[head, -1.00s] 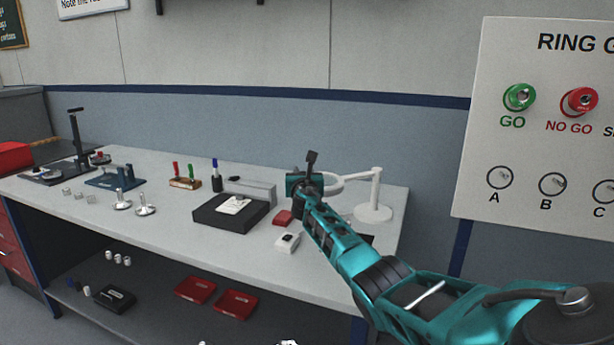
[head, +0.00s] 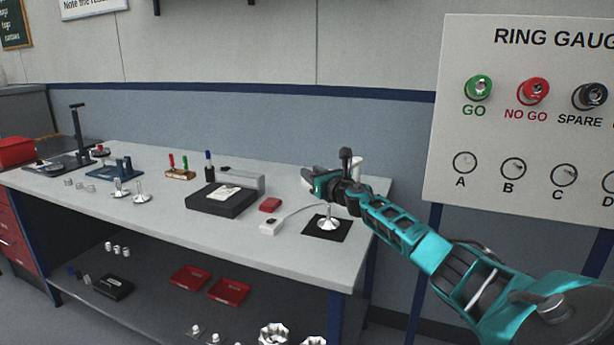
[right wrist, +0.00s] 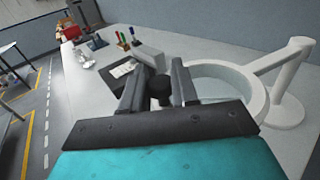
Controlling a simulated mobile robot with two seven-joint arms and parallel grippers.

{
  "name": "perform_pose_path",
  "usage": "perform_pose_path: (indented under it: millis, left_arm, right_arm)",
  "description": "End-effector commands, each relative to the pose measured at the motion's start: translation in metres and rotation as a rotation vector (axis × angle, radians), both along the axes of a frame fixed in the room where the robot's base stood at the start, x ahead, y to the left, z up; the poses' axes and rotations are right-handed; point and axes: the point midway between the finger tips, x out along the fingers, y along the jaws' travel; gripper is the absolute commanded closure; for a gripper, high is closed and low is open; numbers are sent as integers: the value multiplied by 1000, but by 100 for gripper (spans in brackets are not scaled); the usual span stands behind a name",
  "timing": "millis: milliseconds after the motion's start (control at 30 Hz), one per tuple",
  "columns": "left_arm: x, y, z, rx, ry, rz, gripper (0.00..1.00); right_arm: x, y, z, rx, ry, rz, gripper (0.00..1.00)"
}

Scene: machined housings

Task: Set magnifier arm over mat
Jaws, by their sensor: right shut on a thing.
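The magnifier is a white ring on a jointed arm with a post and round base. In the right wrist view its ring (right wrist: 262,98) lies just right of my fingers and its post (right wrist: 291,72) stands at the right. In the head view my right gripper (head: 318,184) hides most of it; the post top (head: 357,165) shows behind. My right gripper (right wrist: 157,82) is shut on a black knob (right wrist: 160,92) beside the ring. The black mat (head: 313,232) lies near the bench's right end, below the gripper in the picture, with a silver part (head: 328,224) standing on it. My left gripper is not in view.
Gauges and a pen stand farther left. A ring gauge board (head: 520,130) hangs at the right. The bench's front strip is clear.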

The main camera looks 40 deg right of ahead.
Motion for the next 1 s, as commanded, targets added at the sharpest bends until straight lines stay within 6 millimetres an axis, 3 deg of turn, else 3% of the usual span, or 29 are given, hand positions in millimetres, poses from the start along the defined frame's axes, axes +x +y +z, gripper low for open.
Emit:
perform_pose_path:
  millis: [300, 767, 800, 1000]
  left_arm:
    - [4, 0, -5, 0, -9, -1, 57]
    - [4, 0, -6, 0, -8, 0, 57]
    - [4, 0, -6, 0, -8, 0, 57]
    - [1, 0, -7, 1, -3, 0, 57]
  right_arm:
    - [-18, -7, 8, -1, -15, 80, 100]
    - [-21, -9, 9, -1, -15, 88, 100]
    - [-21, -9, 9, -1, -15, 87, 67]
    - [-21, -8, 7, 0, -12, 88, 51]
